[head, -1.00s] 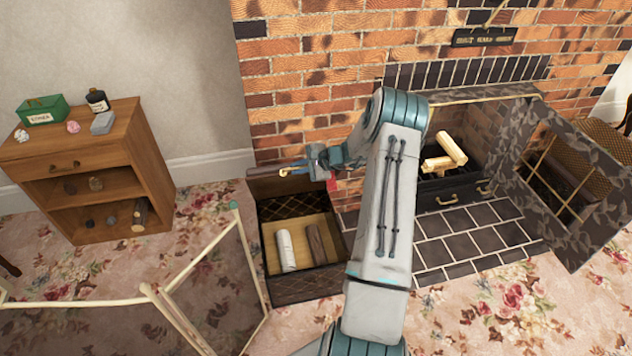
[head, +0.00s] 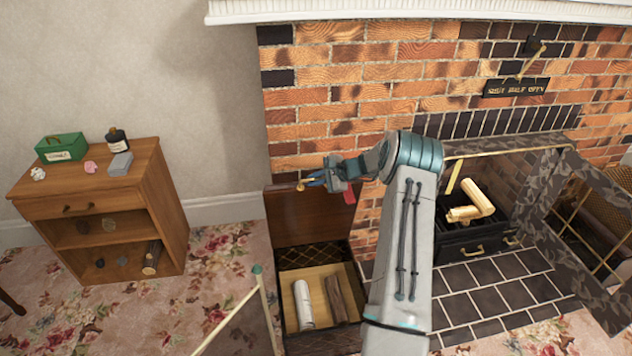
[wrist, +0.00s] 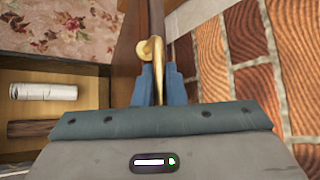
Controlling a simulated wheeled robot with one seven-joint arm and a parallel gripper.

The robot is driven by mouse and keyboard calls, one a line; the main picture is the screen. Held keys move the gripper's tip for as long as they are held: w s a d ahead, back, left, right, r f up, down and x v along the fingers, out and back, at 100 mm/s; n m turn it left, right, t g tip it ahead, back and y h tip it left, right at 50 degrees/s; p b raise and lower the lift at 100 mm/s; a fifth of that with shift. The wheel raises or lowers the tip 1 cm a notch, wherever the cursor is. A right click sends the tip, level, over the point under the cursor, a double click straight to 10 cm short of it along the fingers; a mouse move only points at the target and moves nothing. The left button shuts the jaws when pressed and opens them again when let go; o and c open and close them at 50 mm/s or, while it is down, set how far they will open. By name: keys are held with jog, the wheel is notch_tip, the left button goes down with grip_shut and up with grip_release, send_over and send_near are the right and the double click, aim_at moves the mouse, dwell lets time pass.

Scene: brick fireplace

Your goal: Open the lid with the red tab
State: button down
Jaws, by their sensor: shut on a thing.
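The dark brown lid (head: 300,218) stands raised at the back of the wood box (head: 367,270), its inner face showing in the head view. A red tab (head: 349,197) shows by the lid's upper right corner, just below my gripper (head: 312,184). My gripper is at the lid's top edge, shut on a brass handle. In the wrist view the brass handle (wrist: 150,50) runs between the blue fingers of my gripper (wrist: 157,80), beside the lid's brown edge (wrist: 128,45). The red tab is not visible there.
In the open box lie a white log (head: 303,305) and a brown log (head: 335,300). The brick wall (head: 340,110) is close behind the lid. A wooden cabinet (head: 100,206) stands left, with carpet between. The fireplace door (head: 590,235) is open at right.

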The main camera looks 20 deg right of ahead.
jog(key=shift+a, duration=0.15)
jog(key=c, duration=1.5)
grip_release()
jog(key=shift+s+d+r, duration=0.1)
jog(key=shift+s+d, duration=0.05)
jog(key=shift+d, duration=0.15)
jog(key=v, duration=1.3)
jog(key=shift+p, duration=0.3)
jog(key=shift+a+r, duration=0.15)
